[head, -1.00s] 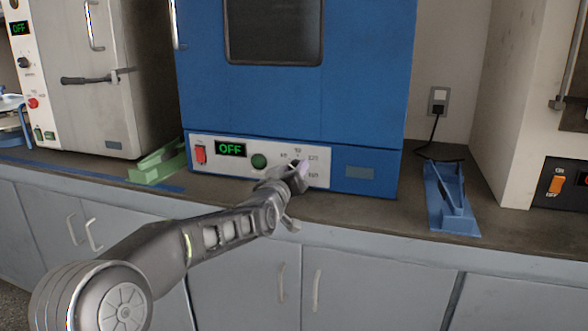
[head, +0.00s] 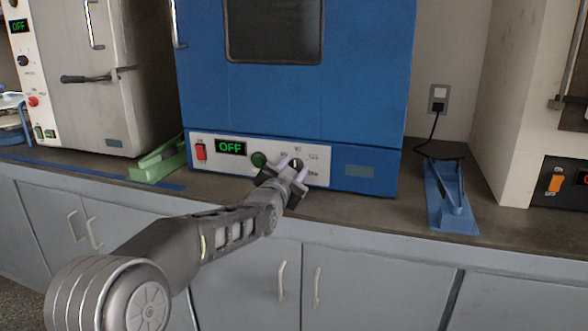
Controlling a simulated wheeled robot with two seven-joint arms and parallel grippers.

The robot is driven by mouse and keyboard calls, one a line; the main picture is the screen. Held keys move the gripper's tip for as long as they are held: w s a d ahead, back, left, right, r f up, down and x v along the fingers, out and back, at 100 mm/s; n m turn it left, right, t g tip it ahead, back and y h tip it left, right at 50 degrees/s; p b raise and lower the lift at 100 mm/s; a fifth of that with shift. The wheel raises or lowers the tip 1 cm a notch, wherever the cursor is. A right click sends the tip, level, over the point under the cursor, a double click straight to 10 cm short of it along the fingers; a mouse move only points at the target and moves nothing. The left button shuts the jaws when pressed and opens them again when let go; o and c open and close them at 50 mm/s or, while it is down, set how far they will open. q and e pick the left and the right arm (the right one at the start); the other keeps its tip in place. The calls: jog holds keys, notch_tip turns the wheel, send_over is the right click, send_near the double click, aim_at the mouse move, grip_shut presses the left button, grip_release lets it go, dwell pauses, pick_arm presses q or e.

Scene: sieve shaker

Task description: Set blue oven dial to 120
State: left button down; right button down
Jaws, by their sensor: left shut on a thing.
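The blue oven (head: 290,100) stands on the counter in the middle of the head view. Its white control panel (head: 222,170) carries a green "OFF" display (head: 230,148), a red switch (head: 201,151) and a round green button (head: 259,159). The dial (head: 296,164) is at the panel's right part, with printed numbers around it, too small to read surely. My left gripper (head: 294,168) reaches it from below and is shut on the dial. The fingers partly cover the dial, so its exact setting is unclear. My right gripper is not in view.
A green stand (head: 158,162) is left of the oven and a blue stand (head: 450,198) is right of it. A grey-white oven (head: 105,80) stands at left. Another device with an orange switch (head: 556,181) is at far right. Bare counter lies around the blue stand.

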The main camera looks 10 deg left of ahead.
pick_arm(q)
jog(key=m, duration=0.3)
jog(key=shift+d+f, duration=0.1)
jog(key=shift+f, duration=0.05)
jog(key=m+b, duration=0.1)
jog(key=m, duration=0.1)
jog(key=shift+m, duration=0.4)
jog(key=m+b, duration=0.1)
jog(key=m, duration=0.2)
jog(key=shift+f, duration=0.1)
jog(key=shift+m+b, duration=0.9)
jog(key=shift+m, duration=0.6)
jog(key=c, duration=1)
grip_release()
jog(key=shift+r, duration=0.2)
jog(key=shift+o, duration=0.2)
